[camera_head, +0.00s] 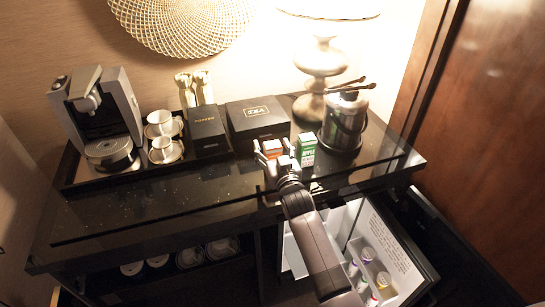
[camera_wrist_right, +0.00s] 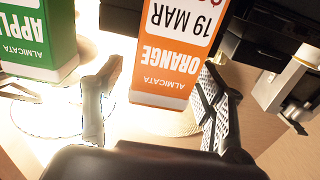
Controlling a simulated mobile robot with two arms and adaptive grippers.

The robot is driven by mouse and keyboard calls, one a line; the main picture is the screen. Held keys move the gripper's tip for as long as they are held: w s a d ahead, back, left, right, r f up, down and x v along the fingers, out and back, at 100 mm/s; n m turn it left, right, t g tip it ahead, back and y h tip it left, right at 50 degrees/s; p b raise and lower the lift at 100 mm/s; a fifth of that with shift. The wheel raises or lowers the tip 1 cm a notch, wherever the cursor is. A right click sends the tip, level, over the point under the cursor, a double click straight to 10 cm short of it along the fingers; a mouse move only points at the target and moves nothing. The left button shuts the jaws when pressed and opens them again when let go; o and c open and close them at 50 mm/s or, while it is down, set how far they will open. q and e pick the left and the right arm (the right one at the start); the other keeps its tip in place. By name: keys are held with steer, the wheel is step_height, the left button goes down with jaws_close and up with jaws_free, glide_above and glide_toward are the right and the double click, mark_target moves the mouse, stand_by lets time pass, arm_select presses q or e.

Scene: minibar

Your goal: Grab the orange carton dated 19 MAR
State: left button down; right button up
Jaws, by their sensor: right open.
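The orange carton (camera_head: 272,148) stands on the dark counter, partly hidden behind my right gripper (camera_head: 275,158). In the right wrist view, the orange carton (camera_wrist_right: 172,55) appears upside down, with "19 MAR" and "ORANGE" readable on its label. My right gripper's two fingers (camera_wrist_right: 155,100) are spread, one on each side of the carton's near end. The gripper is open, and I cannot tell whether either finger touches the carton. My left gripper is not in view.
A green apple carton (camera_head: 306,150) stands just right of the orange one. An ice bucket (camera_head: 343,125) and lamp (camera_head: 321,60) stand behind on the right. A black box (camera_head: 257,120) is behind. An open minibar (camera_head: 385,235) is below the counter.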

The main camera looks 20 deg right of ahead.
steer(key=shift+c, duration=0.4)
steer(key=c, duration=1.3)
